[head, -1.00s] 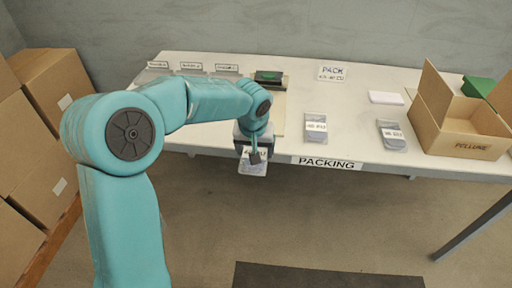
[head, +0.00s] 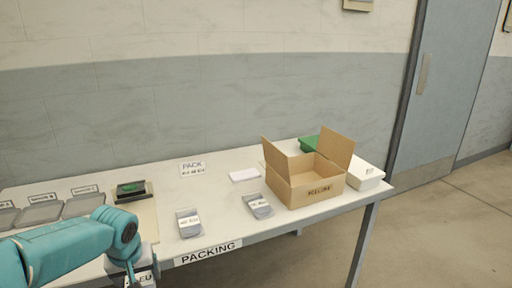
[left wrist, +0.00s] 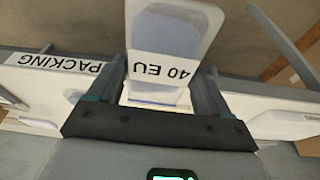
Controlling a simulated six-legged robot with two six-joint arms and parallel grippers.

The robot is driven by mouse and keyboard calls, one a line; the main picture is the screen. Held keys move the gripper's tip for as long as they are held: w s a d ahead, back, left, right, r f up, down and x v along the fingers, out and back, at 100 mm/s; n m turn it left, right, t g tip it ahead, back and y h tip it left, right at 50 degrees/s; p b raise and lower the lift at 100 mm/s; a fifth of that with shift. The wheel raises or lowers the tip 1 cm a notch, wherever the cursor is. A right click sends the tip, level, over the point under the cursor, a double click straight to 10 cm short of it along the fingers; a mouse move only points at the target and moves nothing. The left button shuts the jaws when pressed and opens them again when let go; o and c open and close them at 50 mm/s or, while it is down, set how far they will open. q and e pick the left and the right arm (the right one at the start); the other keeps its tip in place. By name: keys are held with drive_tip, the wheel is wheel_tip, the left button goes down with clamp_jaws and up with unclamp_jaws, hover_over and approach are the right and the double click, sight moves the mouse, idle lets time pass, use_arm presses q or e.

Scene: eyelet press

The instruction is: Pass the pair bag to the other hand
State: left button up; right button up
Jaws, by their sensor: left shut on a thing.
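My left gripper (head: 128,272) is at the bottom left of the head view, at the front edge of the table. It is shut on the pair bag, a clear grey bag with a white label; only part of the label (head: 146,278) shows there. In the left wrist view the bag (left wrist: 168,30) sits between the two fingers, and its label reads "40 EU" upside down. The bag is held in front of the table, apart from the tabletop. My right gripper is in neither current view.
Two similar labelled bags (head: 188,223) (head: 257,206) lie on the white table (head: 220,212). Grey trays (head: 40,213) and a black-green device (head: 130,190) are at the left.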

use_arm(q)
drive_tip(key=s+d+r+m+h, duration=0.1)
drive_tip(key=d+m, duration=0.2)
drive_tip(key=d, duration=0.4)
drive_tip(key=s+d+m, duration=0.2)
drive_tip(key=d, duration=0.4)
drive_tip(key=p+v, duration=0.5)
drive_tip(key=p, duration=0.8)
drive_tip(key=shift+s, duration=0.15)
